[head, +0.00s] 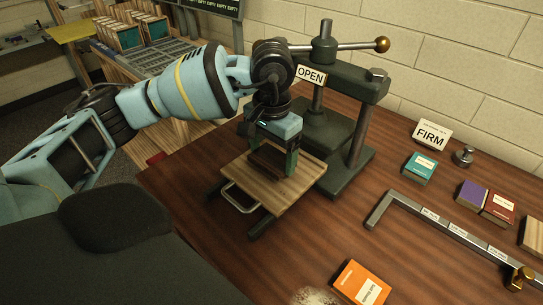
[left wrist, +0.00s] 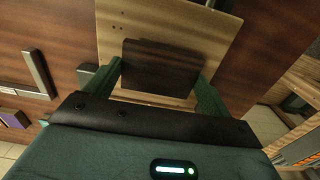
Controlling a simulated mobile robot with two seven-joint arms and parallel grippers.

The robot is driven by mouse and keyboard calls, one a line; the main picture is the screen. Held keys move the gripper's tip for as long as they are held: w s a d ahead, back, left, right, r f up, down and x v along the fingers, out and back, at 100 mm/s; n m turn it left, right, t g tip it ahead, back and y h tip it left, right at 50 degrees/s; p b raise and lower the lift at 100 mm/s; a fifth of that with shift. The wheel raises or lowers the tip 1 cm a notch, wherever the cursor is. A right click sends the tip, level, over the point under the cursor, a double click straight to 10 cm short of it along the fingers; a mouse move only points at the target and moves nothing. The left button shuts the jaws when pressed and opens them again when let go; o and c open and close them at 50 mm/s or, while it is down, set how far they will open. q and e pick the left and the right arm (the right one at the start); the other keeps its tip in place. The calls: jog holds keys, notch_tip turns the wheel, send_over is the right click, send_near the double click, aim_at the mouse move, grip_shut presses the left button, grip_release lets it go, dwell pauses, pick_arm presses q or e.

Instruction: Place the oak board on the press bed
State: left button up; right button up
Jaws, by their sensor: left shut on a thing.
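The oak board (head: 300,183) is a pale, square wooden board with a dark brown block (head: 268,160) on top. It lies flat at the front of the dark green press, over the pulled-out press bed, whose metal handle (head: 238,199) and dark rails (head: 262,228) stick out below it. I cannot tell whether the board touches the bed. My left gripper (head: 278,160) points down and is shut on the brown block. In the left wrist view, its green fingers (left wrist: 158,82) stand on both sides of the block, with the board (left wrist: 215,30) behind. My right gripper is not visible.
The press (head: 362,135) stands behind, with an "OPEN" sign (head: 311,74). A "FIRM" card (head: 431,134), a small weight (head: 464,156), several books and a metal angle bar (head: 425,215) lie to the right. An orange book (head: 361,284) lies in front. Bare tabletop separates them.

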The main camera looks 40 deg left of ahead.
aim_at(272, 158)
pick_arm(q)
jog(key=shift+f, duration=0.9)
jog(key=shift+f, duration=0.2)
jog(key=o, duration=0.9)
jog(key=shift+r, duration=0.1)
notch_tip(272, 158, up, 12)
jog(key=shift+r, duration=0.15)
